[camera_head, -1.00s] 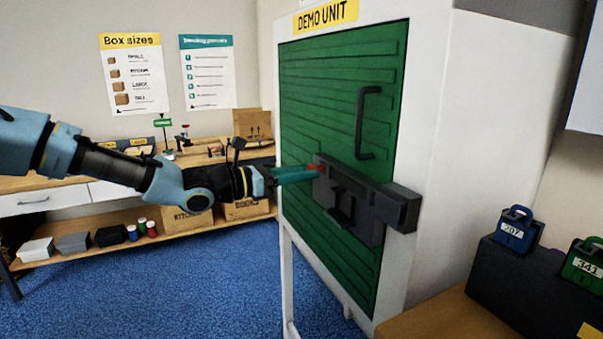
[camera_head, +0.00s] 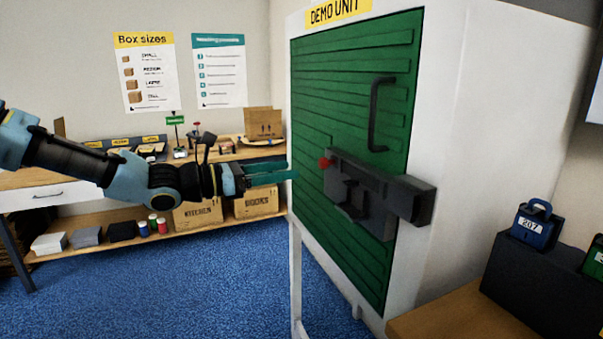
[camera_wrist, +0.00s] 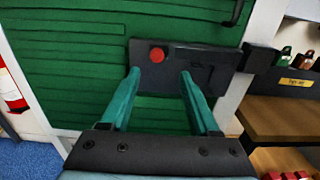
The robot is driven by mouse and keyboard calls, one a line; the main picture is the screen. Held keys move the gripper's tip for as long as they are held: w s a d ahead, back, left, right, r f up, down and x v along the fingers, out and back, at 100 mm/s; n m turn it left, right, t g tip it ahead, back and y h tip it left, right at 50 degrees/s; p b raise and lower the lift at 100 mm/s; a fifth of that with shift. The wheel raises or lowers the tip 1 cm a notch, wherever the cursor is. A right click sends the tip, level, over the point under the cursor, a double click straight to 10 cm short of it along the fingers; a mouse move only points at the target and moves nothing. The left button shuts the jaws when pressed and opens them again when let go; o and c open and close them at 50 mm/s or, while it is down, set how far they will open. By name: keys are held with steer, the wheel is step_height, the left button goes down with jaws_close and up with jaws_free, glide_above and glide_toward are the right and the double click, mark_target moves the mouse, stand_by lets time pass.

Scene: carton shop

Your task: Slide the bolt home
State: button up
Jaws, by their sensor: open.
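The dark grey bolt assembly (camera_head: 365,190) is mounted on the green shutter door (camera_head: 345,120) of the white demo unit. Its red knob (camera_head: 325,163) is at the left end, and a dark block (camera_head: 417,200) sits at the right end over the white frame. My gripper (camera_head: 292,175) is to the left of the red knob, apart from it. In the wrist view my gripper (camera_wrist: 158,75) has its two teal fingers spread with nothing between them. There the red knob (camera_wrist: 157,54) shows just beyond the left fingertip, on the bolt's plate (camera_wrist: 200,65).
A black handle (camera_head: 378,115) stands out from the door above the bolt. A wooden table with a dark box and a blue padlock (camera_head: 537,224) is at the lower right. A workbench with cartons (camera_head: 197,214) is behind my arm. Blue floor lies open at the left.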

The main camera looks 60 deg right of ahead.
steer(key=shift+v, duration=1.5)
steer(key=w+a+f+m+t+y, duration=0.3)
steer(key=w+a+f+m+y, duration=0.1)
steer(key=a+f, duration=0.5)
steer(key=w+a+f+m+t+y, duration=0.4)
steer(key=a+f, duration=0.3)
steer(key=a, duration=0.5)
steer(key=w+a+r+m+t+y, duration=0.1)
steer(key=w+a+y, duration=0.1)
steer(key=a, duration=0.9)
steer(key=w+a+m+t+y, duration=0.1)
steer(key=w+a+t+y, duration=0.1)
steer(key=a, duration=1)
steer(key=w+a+r+m+t+y, duration=0.1)
steer(key=w+a, duration=0.3)
steer(key=a, duration=0.8)
steer(key=shift+r+m+t+y, duration=0.35)
steer(key=shift+m+t+y, duration=0.15)
steer(key=shift+t+y, duration=0.15)
steer(key=shift+d, duration=0.1)
